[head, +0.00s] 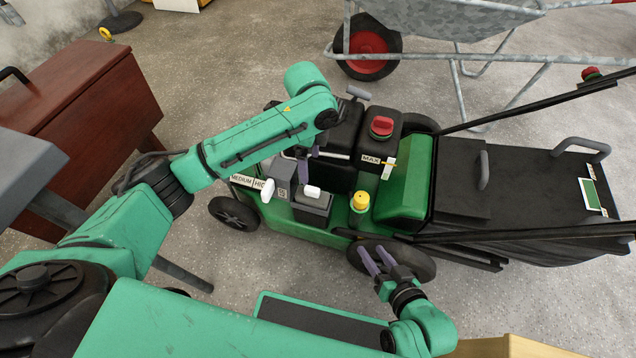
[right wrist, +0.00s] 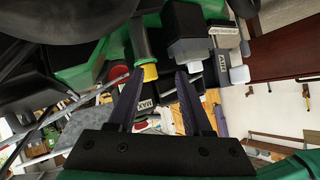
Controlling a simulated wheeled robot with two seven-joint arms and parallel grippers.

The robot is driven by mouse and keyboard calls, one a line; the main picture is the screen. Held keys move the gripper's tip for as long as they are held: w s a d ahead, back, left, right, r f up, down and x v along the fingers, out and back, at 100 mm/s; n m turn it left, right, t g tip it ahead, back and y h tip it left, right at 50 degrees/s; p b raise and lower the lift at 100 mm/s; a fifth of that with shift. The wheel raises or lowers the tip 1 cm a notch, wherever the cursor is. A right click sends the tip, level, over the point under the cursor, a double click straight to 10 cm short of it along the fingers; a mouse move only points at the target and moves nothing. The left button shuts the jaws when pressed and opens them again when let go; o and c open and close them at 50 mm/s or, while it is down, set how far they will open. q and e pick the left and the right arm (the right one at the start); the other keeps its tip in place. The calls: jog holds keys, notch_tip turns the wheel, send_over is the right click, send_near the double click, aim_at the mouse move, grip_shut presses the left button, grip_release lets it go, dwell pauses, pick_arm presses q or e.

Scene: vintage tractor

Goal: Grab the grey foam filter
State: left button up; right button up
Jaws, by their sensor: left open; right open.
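A green lawn mower (head: 404,188) stands on the floor. On its near side is a grey air filter housing (head: 284,170) with a label and a white knob; it also shows, marked AIR, in the right wrist view (right wrist: 222,62). A dark grey block with a white knob (head: 312,207) sits just right of it. I cannot make out the grey foam filter for certain. My left gripper (head: 308,162) is open, just above the housing and block, its fingers partly hidden by my arm. My right gripper (head: 371,252) is open and empty by the near wheel; its fingers show in the right wrist view (right wrist: 160,78).
A yellow cap (head: 361,200) and a red fuel cap (head: 381,126) stick up from the mower. Its black grass bag (head: 540,190) extends right. A wheelbarrow (head: 440,18) stands behind. A reddish wooden cabinet (head: 85,105) is at left. Open floor lies between cabinet and mower.

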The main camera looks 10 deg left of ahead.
aim_at(310, 188)
pick_arm(q)
notch_tip(310, 188, down, 12)
jog(key=b, duration=0.7)
jog(key=shift+a+f+b, duration=0.15)
jog(key=shift+f+b, duration=0.05)
jog(key=shift+b, duration=0.15)
pick_arm(e)
notch_tip(310, 188, down, 8)
jog(key=t, duration=0.2)
pick_arm(q)
jog(key=shift+f+b, duration=0.4)
jog(key=shift+f, duration=0.5)
grip_shut()
pick_arm(e)
jog(key=w+r+t, duration=0.4)
jog(key=w+r, duration=0.3)
jog(key=r, duration=0.2)
jog(key=shift+w+r+m+y, duration=0.2)
jog(key=shift+w+m+y, duration=0.1)
jog(key=shift+w+y, duration=0.1)
